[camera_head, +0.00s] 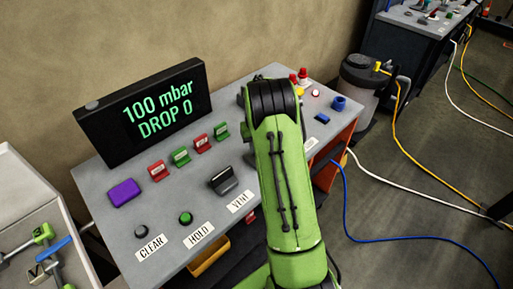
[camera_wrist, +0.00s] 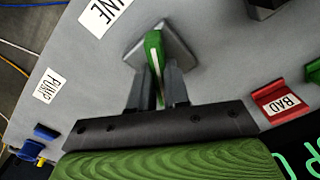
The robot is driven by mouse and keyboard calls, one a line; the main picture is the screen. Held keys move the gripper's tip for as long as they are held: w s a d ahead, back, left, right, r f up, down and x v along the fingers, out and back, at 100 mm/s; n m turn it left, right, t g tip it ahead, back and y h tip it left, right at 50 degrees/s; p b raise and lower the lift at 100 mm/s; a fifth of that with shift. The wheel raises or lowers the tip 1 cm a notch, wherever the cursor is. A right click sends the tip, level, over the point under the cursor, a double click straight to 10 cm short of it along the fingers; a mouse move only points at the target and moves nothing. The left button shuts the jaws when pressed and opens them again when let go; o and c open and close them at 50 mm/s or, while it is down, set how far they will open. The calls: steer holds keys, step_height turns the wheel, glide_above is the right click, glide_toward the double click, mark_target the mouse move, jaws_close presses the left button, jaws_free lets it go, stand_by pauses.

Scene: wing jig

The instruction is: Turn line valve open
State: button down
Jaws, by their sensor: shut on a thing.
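The line valve shows in the wrist view as a green lever (camera_wrist: 154,43) with a white stripe, on a square grey base plate (camera_wrist: 183,48). A partly cut-off label (camera_wrist: 103,14) ending in "NE" lies beside it. My gripper (camera_wrist: 158,78) is shut on the green lever, with one dark finger on each side of it. The lever points from the plate toward my palm. In the head view my green arm covers the valve and my gripper.
The grey console (camera_head: 95,185) carries a display (camera_head: 150,110) reading "100 mbar DROP 0", a dark vent lever (camera_head: 223,180), HOLD (camera_head: 186,218) and CLEAR (camera_head: 141,231) buttons, and a purple block (camera_head: 124,193). A red BAD tag (camera_wrist: 282,103) and a blue PUMP part (camera_wrist: 46,131) flank my gripper.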

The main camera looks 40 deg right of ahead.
steer(key=n, duration=0.5)
steer(key=shift+n+b, duration=0.3)
steer(key=shift+n, duration=0.1)
steer(key=shift+r, duration=0.1)
stand_by(0.3)
steer(key=c, duration=1.1)
jaws_free()
step_height(320, 180, up, 16)
steer(key=p, duration=0.2)
